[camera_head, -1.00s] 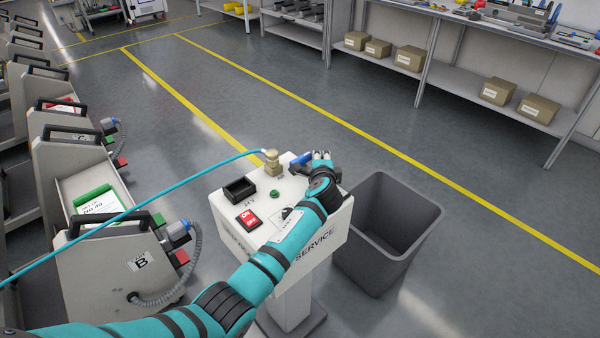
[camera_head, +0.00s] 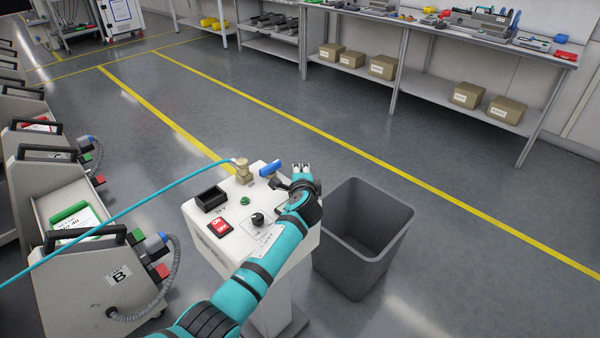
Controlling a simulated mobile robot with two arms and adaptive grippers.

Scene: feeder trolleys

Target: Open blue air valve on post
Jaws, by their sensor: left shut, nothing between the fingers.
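The blue valve handle (camera_head: 270,168) sits on top of the white service post (camera_head: 205,240), at its far edge, right of the brass fitting (camera_head: 242,170) with the blue hose. It lies slantwise, its right end raised toward the back. My left gripper (camera_head: 301,170) is shut and empty, just right of the handle, with a small gap seeming to lie between them. My wrist hides the post's right corner and what lies under the fingers. My right gripper is not in view.
The post top also carries a black tray (camera_head: 210,199), a red switch (camera_head: 221,227), a green button (camera_head: 244,201) and a black knob (camera_head: 258,219). A grey bin (camera_head: 380,262) stands right of the post. Feeder trolleys (camera_head: 75,285) line the left. Floor behind is clear.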

